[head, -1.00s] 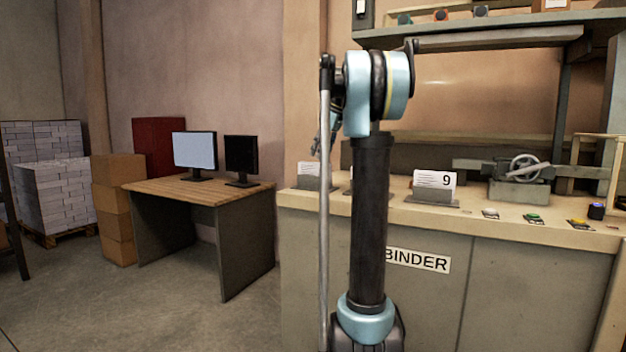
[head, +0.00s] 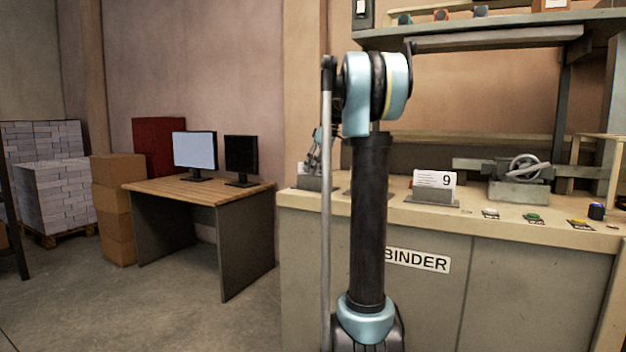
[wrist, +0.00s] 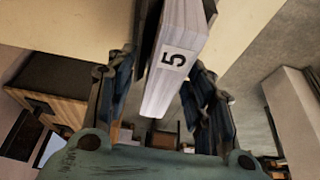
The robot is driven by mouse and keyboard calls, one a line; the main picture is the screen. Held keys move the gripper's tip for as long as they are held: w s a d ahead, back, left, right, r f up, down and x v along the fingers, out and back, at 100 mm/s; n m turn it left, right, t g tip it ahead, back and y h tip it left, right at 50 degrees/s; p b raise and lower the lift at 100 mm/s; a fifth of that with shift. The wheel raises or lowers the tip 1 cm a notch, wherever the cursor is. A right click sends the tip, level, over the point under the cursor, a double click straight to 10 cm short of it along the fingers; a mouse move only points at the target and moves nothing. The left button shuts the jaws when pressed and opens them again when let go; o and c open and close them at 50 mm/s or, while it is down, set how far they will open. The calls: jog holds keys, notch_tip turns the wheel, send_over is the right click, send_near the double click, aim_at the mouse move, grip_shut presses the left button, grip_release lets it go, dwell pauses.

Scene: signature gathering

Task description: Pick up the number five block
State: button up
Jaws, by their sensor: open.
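The number five block (wrist: 170,75) is a white slab with a black 5 on its end face, seen close up in the wrist view. Its upper part in the picture sits between dark holder sides. My gripper (wrist: 162,78) is open, with one finger on each side of the block. I cannot tell whether either finger touches it. In the head view my gripper (head: 319,152) is small, at the left end of the binder counter (head: 400,212), partly behind my own arm.
Further right are a metal clamp device (head: 520,168) and several coloured buttons. A desk (head: 200,190) with two monitors stands left of the counter, with open floor before it.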

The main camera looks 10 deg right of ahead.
jog(key=shift+f, duration=0.15)
grip_shut()
dwell(0.4)
